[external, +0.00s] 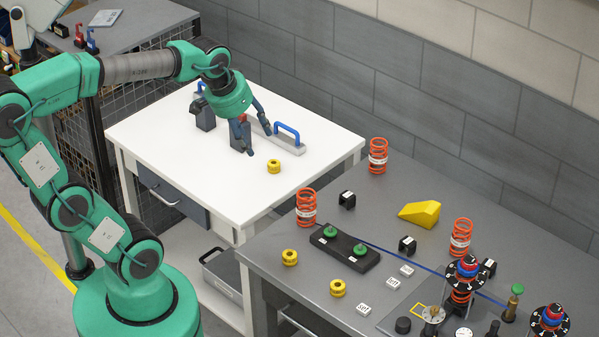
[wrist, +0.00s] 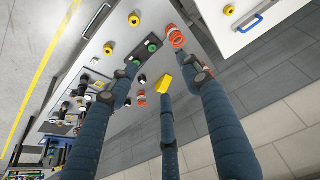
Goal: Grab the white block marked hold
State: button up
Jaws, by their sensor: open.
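Several small white blocks with dark markings lie on the grey table: one (external: 407,270) near the middle, one (external: 393,282) just left of it, and one (external: 364,310) nearer the front edge. Their lettering is too small to read, so I cannot tell which is marked hold. My gripper (external: 255,138) is open and empty above the white table, up and left of these blocks. In the wrist view its three blue fingers (wrist: 160,78) are spread, with nothing between them in grasp.
The grey table (external: 262,258) also holds orange springs (external: 306,208), a yellow wedge (external: 420,213), a black holder with green knobs (external: 345,248), yellow rings (external: 338,288) and dial posts (external: 467,270). The white table (external: 210,170) carries a blue-handled bar (external: 288,140). A wall runs behind.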

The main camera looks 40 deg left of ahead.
jog(key=w+d+f+g, duration=0.1)
jog(key=w+d+f, duration=0.1)
jog(key=w+d, duration=0.55)
jog(key=g+p, duration=0.2)
jog(key=g, duration=0.2)
send_over(407, 270)
notch_tip(407, 270, down, 25)
jog(key=shift+w+f, duration=0.1)
jog(key=shift+f+b, duration=0.3)
jog(key=shift+f, duration=3.9)
